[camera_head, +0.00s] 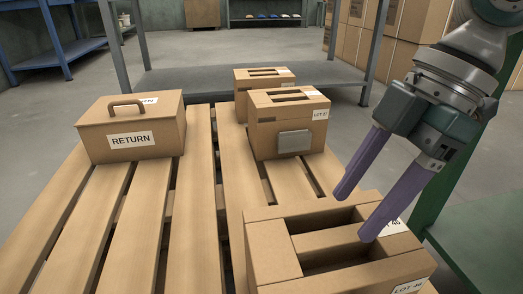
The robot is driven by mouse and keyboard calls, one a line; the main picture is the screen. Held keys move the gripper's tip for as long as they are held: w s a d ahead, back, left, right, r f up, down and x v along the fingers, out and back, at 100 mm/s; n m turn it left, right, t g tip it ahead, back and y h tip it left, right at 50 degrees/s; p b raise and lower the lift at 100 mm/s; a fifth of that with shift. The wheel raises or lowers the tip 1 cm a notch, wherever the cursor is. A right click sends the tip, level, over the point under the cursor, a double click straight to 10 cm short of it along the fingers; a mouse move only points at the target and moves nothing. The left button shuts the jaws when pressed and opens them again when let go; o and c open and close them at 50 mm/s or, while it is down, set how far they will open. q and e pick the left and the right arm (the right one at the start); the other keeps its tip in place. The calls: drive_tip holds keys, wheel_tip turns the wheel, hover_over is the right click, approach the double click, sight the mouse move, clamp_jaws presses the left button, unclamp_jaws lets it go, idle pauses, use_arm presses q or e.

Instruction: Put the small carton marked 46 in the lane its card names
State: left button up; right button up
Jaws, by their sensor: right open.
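The carton marked LOT 46 (268,250) stands at the near right of the wooden pallet, cut off by the lower picture edge. Its top has long openings, and white labels sit at its right side. My right gripper (355,215) has two purple fingers, spread apart with nothing between them. The fingers point down-left above the right part of this carton; one overlaps its top in the picture, and I cannot tell whether it touches. No lane card can be made out. My left gripper is not in view.
A box marked RETURN (95,138) with a handle stands at the pallet's left. Another LOT carton (262,135) with a grey plate stands mid-right, and a further carton (244,82) is behind it. The pallet's slats (105,220) are bare at the front left.

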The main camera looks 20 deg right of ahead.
use_arm(q)
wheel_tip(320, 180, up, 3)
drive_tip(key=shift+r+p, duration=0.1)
drive_tip(key=shift+p, duration=0.95)
use_arm(e)
drive_tip(key=v, duration=0.5)
drive_tip(key=shift+r, duration=0.1)
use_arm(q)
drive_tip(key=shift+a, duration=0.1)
